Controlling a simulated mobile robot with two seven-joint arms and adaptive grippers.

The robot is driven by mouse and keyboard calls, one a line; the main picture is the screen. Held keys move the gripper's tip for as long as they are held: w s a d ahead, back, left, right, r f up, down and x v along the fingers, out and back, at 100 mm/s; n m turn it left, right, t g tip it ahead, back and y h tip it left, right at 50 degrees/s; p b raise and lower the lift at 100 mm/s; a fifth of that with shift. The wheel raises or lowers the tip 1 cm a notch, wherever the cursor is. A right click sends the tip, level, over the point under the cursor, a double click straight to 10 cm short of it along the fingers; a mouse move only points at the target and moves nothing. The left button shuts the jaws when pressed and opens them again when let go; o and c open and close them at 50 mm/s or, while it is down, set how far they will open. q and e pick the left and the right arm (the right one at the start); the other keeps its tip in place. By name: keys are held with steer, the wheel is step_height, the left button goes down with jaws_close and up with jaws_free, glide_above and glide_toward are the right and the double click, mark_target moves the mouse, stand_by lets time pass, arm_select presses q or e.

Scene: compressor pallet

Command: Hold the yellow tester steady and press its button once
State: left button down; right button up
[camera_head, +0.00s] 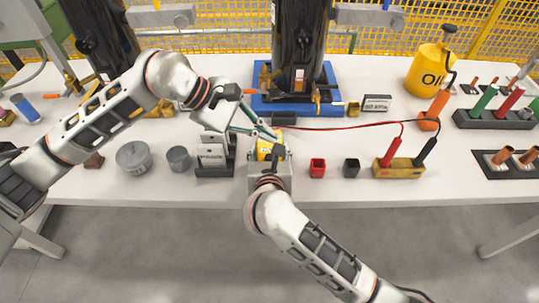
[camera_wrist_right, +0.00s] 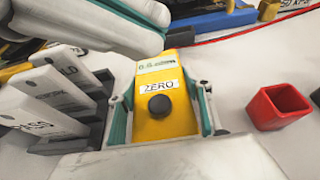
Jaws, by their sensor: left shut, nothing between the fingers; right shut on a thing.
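The yellow tester (camera_head: 264,153) is at the front middle of the table. In the right wrist view the tester (camera_wrist_right: 181,121) shows a small display, a ZERO label and a round dark button (camera_wrist_right: 159,106). My right gripper (camera_head: 268,158) is shut on the tester, with a teal-padded finger along each side. My left gripper (camera_head: 274,138) is shut and empty, coming in from the upper left over the tester's far end. In the right wrist view the left gripper (camera_wrist_right: 150,30) is beyond the button, and nothing covers the button there.
A rack of labelled plates (camera_head: 213,172) stands close left of the tester. A red cup (camera_head: 317,168) and a black cup (camera_head: 351,168) stand to the right, before a yellow probe block (camera_head: 398,169). A blue base (camera_head: 297,106) lies behind.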

mark_target(266, 157)
arm_select(q)
steer(key=shift+f, duration=2.25)
steer(key=shift+f, duration=0.1)
steer(key=shift+f, duration=0.3)
steer(key=shift+f, duration=0.65)
stand_by(0.6)
steer(key=shift+r, duration=1)
steer(key=shift+r, duration=0.1)
steer(key=shift+r, duration=2.45)
